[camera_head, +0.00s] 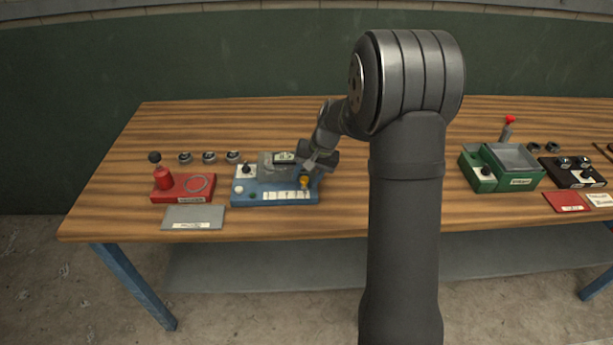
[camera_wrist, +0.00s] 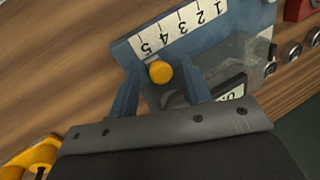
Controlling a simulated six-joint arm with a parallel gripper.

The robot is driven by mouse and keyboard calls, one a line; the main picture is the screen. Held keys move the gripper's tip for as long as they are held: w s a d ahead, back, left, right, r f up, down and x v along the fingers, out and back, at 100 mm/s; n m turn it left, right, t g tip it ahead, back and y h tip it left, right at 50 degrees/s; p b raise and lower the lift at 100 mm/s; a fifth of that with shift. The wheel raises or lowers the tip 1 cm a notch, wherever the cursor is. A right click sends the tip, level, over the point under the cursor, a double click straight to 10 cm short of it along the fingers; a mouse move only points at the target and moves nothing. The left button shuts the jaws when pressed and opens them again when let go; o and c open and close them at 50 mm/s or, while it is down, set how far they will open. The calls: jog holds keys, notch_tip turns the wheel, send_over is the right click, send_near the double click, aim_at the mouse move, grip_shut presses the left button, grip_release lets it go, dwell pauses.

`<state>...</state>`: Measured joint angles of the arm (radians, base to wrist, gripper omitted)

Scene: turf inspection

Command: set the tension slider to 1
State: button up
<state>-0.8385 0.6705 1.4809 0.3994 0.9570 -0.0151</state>
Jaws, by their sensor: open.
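The tension slider's yellow knob (camera_wrist: 160,72) stands beside the 5 end of a white scale (camera_wrist: 180,30) numbered 1 to 5 in the wrist view. In the head view the knob (camera_head: 304,181) is at the right end of the blue device (camera_head: 275,198), by the right end of its white scale strip. My gripper (camera_wrist: 162,88) is open just over the device, its two fingers seeming to lie either side of the knob. I cannot tell whether they touch it. In the head view my gripper (camera_head: 311,168) hangs just behind the knob.
The device also carries a black knob (camera_head: 246,170) and a clear cover. A red device (camera_head: 183,188) and a grey plate (camera_head: 193,217) lie to the left, round gauges (camera_head: 209,157) behind. A green box (camera_head: 500,168) stands far right. The table's middle is partly hidden by my arm.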

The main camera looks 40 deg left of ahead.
jog(key=shift+f, duration=0.1)
grip_shut()
jog(key=s+a, duration=0.7)
jog(key=shift+s+a, duration=0.35)
jog(key=shift+a, duration=0.05)
grip_release()
jog(key=shift+s, duration=0.1)
jog(key=v, duration=1.7)
jog(key=shift+d, duration=0.1)
